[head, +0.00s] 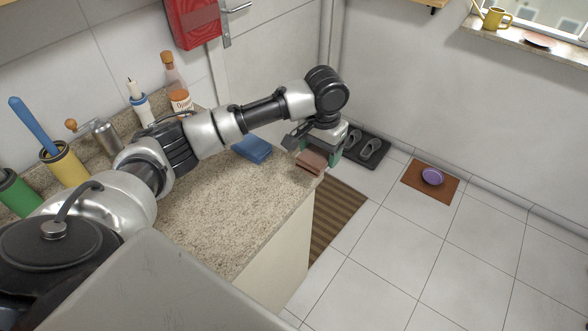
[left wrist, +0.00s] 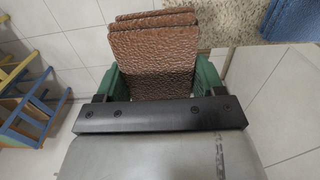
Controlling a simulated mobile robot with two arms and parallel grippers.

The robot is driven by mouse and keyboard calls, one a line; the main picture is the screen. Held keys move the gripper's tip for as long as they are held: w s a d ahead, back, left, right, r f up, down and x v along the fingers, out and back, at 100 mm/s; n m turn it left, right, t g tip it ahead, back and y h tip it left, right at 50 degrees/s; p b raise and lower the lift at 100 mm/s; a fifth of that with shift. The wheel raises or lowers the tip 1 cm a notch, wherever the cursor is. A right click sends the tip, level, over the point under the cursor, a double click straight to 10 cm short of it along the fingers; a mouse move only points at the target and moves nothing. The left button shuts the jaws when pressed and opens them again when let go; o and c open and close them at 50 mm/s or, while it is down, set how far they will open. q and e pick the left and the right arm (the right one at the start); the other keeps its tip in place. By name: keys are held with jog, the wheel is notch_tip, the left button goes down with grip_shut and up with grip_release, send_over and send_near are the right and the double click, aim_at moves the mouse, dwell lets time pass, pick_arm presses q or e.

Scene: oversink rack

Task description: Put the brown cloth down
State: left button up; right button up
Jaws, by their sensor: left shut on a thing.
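The brown cloth (head: 311,162) is a folded, textured piece at the far right corner of the speckled counter (head: 235,205). My left gripper (head: 321,148) is shut on it from the far side. In the left wrist view the brown cloth (left wrist: 153,55) lies between the green fingers of my left gripper (left wrist: 153,78), and its far end points toward the counter edge. I cannot tell whether the cloth touches the counter top. My right gripper is not in view.
A folded blue cloth (head: 252,149) lies on the counter, left of the brown one. Bottles, a grinder (head: 104,134) and a yellow container (head: 66,166) stand along the wall. The counter's front middle is clear. A striped mat (head: 338,212) lies on the floor beyond the edge.

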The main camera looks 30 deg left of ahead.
pick_arm(q)
jog(key=p, duration=0.1)
send_over(286, 173)
jog(key=f, duration=0.4)
jog(key=shift+d+f, duration=0.2)
jog(key=shift+f, duration=0.2)
jog(key=shift+a+f, duration=0.2)
notch_tip(286, 173, down, 3)
jog(key=shift+s+f+p, duration=0.1)
jog(key=shift+f+p, duration=0.05)
jog(key=shift+p, duration=0.3)
jog(key=shift+f, duration=0.35)
jog(key=shift+f, duration=0.1)
jog(key=o, duration=0.8)
